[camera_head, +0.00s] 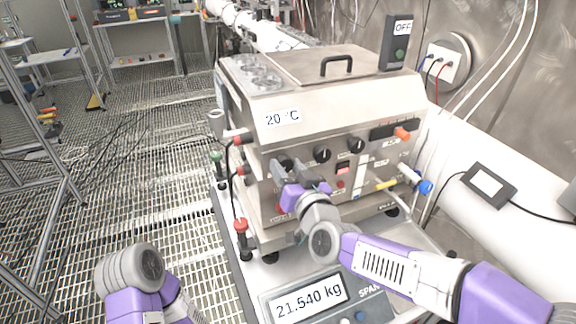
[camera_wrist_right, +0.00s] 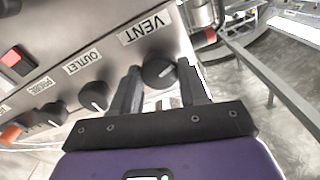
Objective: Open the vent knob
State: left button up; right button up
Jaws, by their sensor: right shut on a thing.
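The vent knob (camera_wrist_right: 158,71) is a round black knob with a light pointer line, below the VENT label (camera_wrist_right: 143,28) on the steel front panel. In the head view it is the leftmost dark knob (camera_head: 284,160), partly covered by my gripper. My right gripper (camera_wrist_right: 160,84) has one grey finger on each side of the knob and is shut on it. In the head view, my right gripper (camera_head: 287,170) reaches the panel from the front. Part of my left arm shows at the bottom left; its gripper is out of view.
The steel bath unit (camera_head: 330,90) reads 20 °C. The outlet knob (camera_wrist_right: 94,95) and another dark knob sit beside the vent knob. An OFF switch box (camera_head: 397,42) stands behind. A scale display (camera_head: 309,298) reads 21.540 kg in front. Valves with red and green handles line the left side.

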jog(key=n+p, duration=0.1)
jog(key=n, duration=0.3)
jog(key=shift+n, duration=0.3)
jog(key=shift+n+p, duration=0.7)
jog(key=shift+n, duration=1.6)
jog(key=o, duration=1.1)
jog(key=shift+c, duration=0.2)
jog(key=v, duration=0.7)
jog(key=shift+s+p, duration=0.3)
jog(key=shift+s, duration=0.05)
